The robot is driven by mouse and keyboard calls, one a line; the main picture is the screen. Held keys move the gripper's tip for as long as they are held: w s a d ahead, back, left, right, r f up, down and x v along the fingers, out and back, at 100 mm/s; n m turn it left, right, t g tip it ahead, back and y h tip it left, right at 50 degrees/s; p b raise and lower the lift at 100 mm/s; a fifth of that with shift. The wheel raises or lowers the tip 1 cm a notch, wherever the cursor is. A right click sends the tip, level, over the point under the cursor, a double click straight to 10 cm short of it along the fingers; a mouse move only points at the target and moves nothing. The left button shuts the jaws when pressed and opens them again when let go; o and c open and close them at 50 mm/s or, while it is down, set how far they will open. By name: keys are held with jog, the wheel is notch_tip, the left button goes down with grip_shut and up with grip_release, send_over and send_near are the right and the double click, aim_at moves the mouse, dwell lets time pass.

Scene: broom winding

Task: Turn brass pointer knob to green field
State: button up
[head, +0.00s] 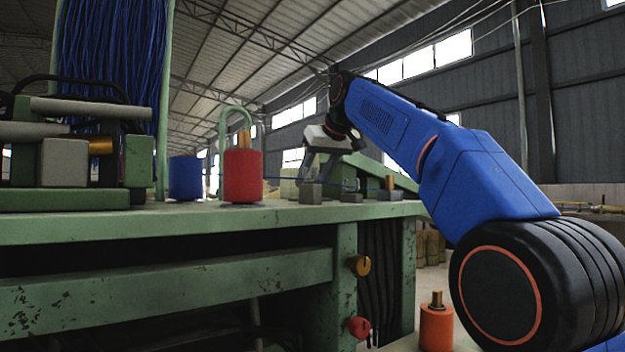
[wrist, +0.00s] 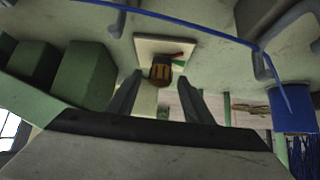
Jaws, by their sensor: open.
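The brass pointer knob (wrist: 160,71) sits on a pale square plate (wrist: 148,46) in the wrist view. A small red field (wrist: 179,53) and a green field (wrist: 179,63) show on the plate to the right of the knob. My gripper (wrist: 161,80) is open, with one finger on each side of the knob in that picture; I cannot tell whether the fingers reach down around it or touch it. In the head view my gripper (head: 320,172) points down over the green bench (head: 200,222), and I cannot make out the plate there.
A red spool (head: 243,176) and a blue spool (head: 185,178) stand on the bench. Grey blocks (head: 311,193) are close to my gripper. A blue wire (wrist: 215,34) crosses the wrist view beyond the knob. Another brass knob (head: 359,265) is on the bench's front leg.

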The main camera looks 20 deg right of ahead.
jog(key=shift+w+f, duration=0.2)
jog(key=c, duration=1.1)
jog(key=shift+o, duration=0.2)
jog(key=shift+a, duration=0.1)
jog(key=shift+a+m+h, duration=0.2)
jog(key=shift+m+h, duration=0.6)
jog(key=shift+m, duration=0.2)
jog(key=m+h, duration=0.2)
jog(key=m, duration=0.1)
jog(key=shift+a+m+h, duration=0.2)
jog(key=shift+m+h, duration=0.1)
jog(key=shift+h, duration=0.1)
jog(key=m+g+h, duration=0.1)
jog(key=m+h, duration=0.1)
jog(key=m+g+h, duration=0.1)
jog(key=m, duration=0.2)
jog(key=shift+w+a+h, duration=0.15)
jog(key=shift+a+h, duration=0.05)
jog(key=shift+h, duration=0.2)
jog(key=shift+m, duration=0.3)
